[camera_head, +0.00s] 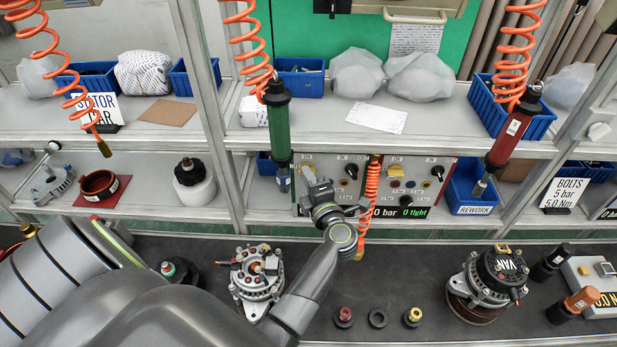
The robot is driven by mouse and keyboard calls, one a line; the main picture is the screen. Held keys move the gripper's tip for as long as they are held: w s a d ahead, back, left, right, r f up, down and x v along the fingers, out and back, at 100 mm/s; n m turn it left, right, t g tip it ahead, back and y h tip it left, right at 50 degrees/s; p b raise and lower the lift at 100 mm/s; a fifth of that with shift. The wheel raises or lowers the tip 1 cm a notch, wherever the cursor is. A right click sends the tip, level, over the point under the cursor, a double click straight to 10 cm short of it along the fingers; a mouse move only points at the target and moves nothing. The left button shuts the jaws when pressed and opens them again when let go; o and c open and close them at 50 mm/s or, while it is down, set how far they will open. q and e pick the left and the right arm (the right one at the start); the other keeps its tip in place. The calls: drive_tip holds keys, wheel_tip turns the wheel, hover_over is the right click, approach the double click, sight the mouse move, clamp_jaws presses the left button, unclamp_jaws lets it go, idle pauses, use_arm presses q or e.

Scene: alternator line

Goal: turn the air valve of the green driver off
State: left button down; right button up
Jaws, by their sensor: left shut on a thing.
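The green driver (278,130) hangs upright from an orange coiled hose in front of the middle shelf. Just right of it is a control panel (332,166) with black knobs and a yellowish valve handle (306,169). My left gripper (312,181) is at this panel, shut on the valve handle. The gripper and wrist hide most of the handle and the lower part of the panel, so I cannot tell which way the handle points. My right gripper is not in view.
A second panel (425,176) has its own yellow valve (395,170) and a green-lit display. The red driver (507,135) hangs at the right. An orange hose (370,195) hangs close right of my wrist. Alternators (257,275) (487,275) and small parts stand on the dark bench below.

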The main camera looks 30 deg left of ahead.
use_arm(q)
drive_tip(key=c, duration=1.5)
unclamp_jaws()
drive_tip(key=shift+f, duration=0.1)
